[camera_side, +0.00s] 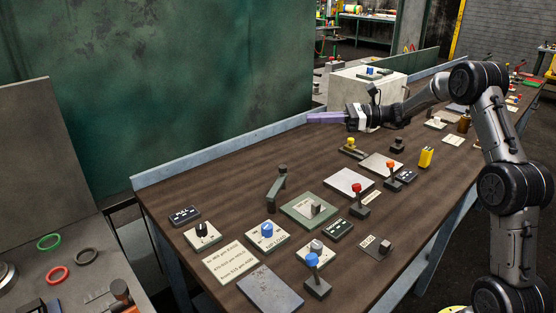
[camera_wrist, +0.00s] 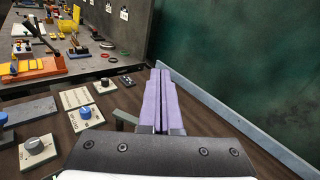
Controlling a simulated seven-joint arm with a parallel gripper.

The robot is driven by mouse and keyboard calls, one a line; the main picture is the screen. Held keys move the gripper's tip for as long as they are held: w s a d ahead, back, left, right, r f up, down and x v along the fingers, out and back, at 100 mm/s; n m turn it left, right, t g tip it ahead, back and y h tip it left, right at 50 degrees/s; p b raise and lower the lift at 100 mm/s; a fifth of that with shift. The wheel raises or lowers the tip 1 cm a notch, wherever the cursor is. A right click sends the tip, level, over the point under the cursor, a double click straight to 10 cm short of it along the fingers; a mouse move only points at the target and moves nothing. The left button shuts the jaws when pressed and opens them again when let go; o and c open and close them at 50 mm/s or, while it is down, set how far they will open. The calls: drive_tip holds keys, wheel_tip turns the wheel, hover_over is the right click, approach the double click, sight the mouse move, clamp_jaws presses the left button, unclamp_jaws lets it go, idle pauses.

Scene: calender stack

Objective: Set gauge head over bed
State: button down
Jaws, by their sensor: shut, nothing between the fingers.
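My gripper (camera_side: 310,118) has purple fingers and is shut and empty, held above the far side of the brown bench top (camera_side: 190,190). In the wrist view its fingers (camera_wrist: 160,73) lie together, pointing away along the bench. I cannot tell for sure which part is the gauge head or the bed. A grey-green lever arm (camera_side: 278,186) stands tilted near the bench middle. Beside it a grey-green plate (camera_side: 293,210) carries a small grey block (camera_side: 316,208). My gripper is apart from all of these.
Around them stand a blue knob (camera_side: 267,229), a black knob (camera_side: 202,231), a blue-topped lever (camera_side: 313,262), a red-topped lever (camera_side: 357,190) and an orange-topped lever (camera_side: 391,166). A pale box (camera_side: 350,91) and green wall (camera_side: 220,80) lie behind. The far left bench strip is clear.

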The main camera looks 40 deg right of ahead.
drive_tip(key=w+a+f+n+g+h, duration=0.25)
drive_tip(key=a+n+g, duration=0.5)
drive_tip(key=n, duration=0.65)
drive_tip(key=w+d+r+n+h, duration=0.1)
drive_tip(key=w+r+n+h, duration=0.2)
drive_tip(key=w+n+h, duration=0.65)
wheel_tip(320, 180, down, 15)
drive_tip(key=s+n, duration=0.3)
drive_tip(key=n, duration=0.1)
drive_tip(key=shift+d+r, duration=0.15)
drive_tip(key=shift+d, duration=0.2)
drive_tip(key=shift+g, duration=0.25)
